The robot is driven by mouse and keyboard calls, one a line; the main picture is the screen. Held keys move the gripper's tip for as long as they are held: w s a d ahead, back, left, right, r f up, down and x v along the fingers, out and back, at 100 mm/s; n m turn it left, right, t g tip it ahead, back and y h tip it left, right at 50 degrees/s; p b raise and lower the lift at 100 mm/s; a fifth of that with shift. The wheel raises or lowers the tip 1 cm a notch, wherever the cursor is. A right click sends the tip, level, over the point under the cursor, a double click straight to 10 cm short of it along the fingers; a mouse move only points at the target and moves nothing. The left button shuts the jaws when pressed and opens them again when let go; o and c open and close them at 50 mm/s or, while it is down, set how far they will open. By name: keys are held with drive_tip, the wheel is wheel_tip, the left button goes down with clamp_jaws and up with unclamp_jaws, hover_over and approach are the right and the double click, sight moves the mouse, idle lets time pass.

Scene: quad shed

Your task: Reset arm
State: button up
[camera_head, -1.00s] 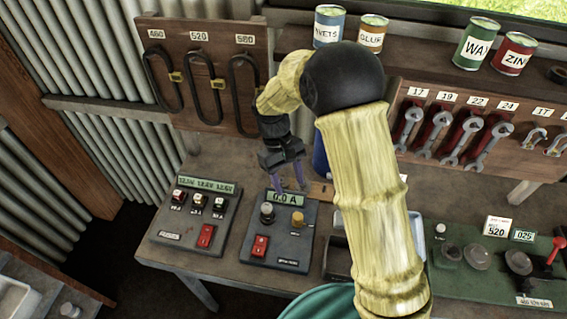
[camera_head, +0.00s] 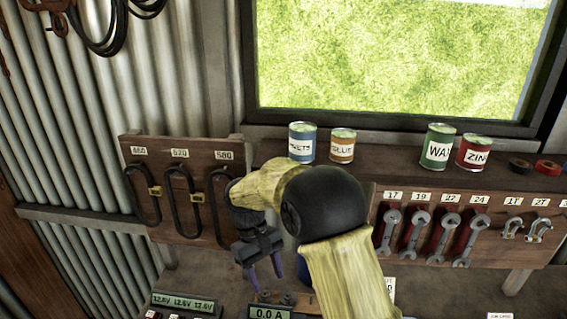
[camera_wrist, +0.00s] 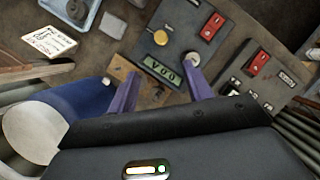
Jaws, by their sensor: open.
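My gripper (camera_head: 264,268) is open, with two purple fingers pointing down above the workbench, in front of the board of belts. Nothing shows between its fingers. In the wrist view, my gripper (camera_wrist: 160,88) has its fingers apart above the bench. The grey meter box (camera_wrist: 180,45) with a small display, knobs and a red switch lies beyond the fingertips.
Belts hang on a wooden board (camera_head: 133,215) at left. Cans, including a blue one (camera_head: 302,143) and a green one (camera_head: 437,147), stand on the shelf. Wrenches (camera_head: 415,232) hang at right. A blue cylinder (camera_wrist: 75,105) is close to my gripper in the wrist view.

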drive_tip(key=s+d+m+t+y, duration=0.1)
drive_tip(key=s+d+m+t, duration=0.2)
drive_tip(key=s+d, duration=0.3)
drive_tip(key=s+d+m+t+y, duration=0.1)
drive_tip(key=s+d+m+t, duration=0.2)
drive_tip(key=d, duration=1.2)
drive_tip(key=s+m, duration=0.2)
drive_tip(key=s, duration=0.1)
drive_tip(key=shift+d+r+y, duration=0.15)
drive_tip(key=shift+y, duration=0.25)
drive_tip(key=shift+c, duration=0.3)
